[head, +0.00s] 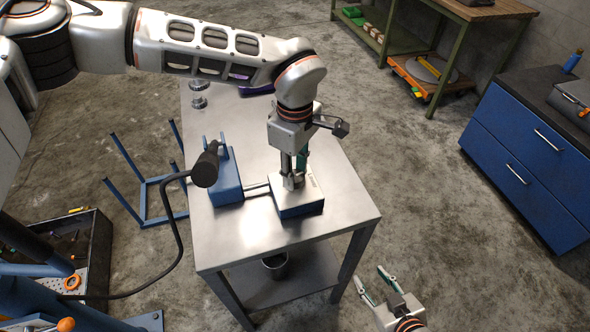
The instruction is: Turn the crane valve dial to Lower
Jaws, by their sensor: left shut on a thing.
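The crane valve (314,204) is a blue box with a pale, lettered top plate, sitting near the front of the metal table. My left gripper (292,181) points straight down over it and is shut on the grey dial (290,184) on its top. The fingers cover much of the dial, and the lettering is too small to read, so I cannot tell its setting. My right gripper (376,283) is open and empty, low at the bottom, off the table's right front corner.
A blue pump unit (226,180) with a black-gripped handle (206,165) stands left of the valve, joined by a rod. A black hose (172,235) runs left to the blue crane (35,290). The table's right side (345,205) is clear. A blue cabinet (530,160) stands right.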

